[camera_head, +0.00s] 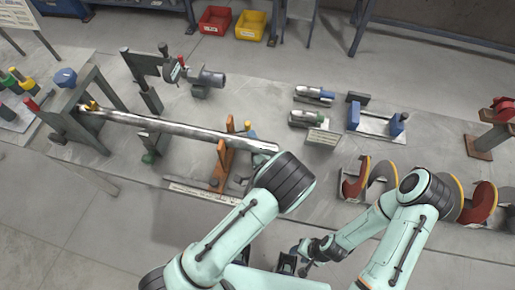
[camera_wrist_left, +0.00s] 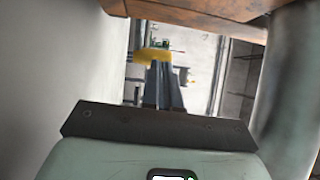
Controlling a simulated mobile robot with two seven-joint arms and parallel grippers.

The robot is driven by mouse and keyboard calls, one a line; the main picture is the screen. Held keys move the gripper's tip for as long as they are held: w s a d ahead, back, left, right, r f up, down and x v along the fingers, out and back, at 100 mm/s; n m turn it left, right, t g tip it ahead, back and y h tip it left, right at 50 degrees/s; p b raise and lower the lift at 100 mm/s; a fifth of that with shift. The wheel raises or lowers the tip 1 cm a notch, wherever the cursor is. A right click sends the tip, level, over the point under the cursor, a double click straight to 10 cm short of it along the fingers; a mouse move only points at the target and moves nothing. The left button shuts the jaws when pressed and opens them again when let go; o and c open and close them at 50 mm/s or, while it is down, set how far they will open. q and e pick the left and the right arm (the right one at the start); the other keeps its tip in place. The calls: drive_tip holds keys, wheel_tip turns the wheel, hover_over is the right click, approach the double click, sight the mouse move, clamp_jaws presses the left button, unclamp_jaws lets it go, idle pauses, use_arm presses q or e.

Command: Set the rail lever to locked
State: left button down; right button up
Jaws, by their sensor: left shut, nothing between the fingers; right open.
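The orange bracket (camera_head: 220,166) stands under the near end of the long metal shaft (camera_head: 180,128), beside a graduated strip (camera_head: 203,192) along the table's front edge. I cannot clearly make out the rail lever; the area right of the bracket is partly covered by my left arm. My left gripper is mostly hidden behind that arm in the head view. In the left wrist view its fingers (camera_wrist_left: 158,70) are shut and empty, below an orange-brown part (camera_wrist_left: 195,14) and near a yellow piece (camera_wrist_left: 153,56). My right gripper (camera_head: 295,265) is open, low in front of the table.
An end stand (camera_head: 85,115) supports the shaft's far end. A motor-like unit (camera_head: 207,80) sits behind the shaft. Auger flights (camera_head: 355,185) and a blue-ended fixture (camera_head: 376,122) lie to the right. Red (camera_head: 215,20) and yellow (camera_head: 250,25) bins are at the back.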

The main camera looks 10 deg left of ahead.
use_arm(q)
drive_tip(key=shift+w+a, duration=0.3)
drive_tip(key=shift+w, duration=0.2)
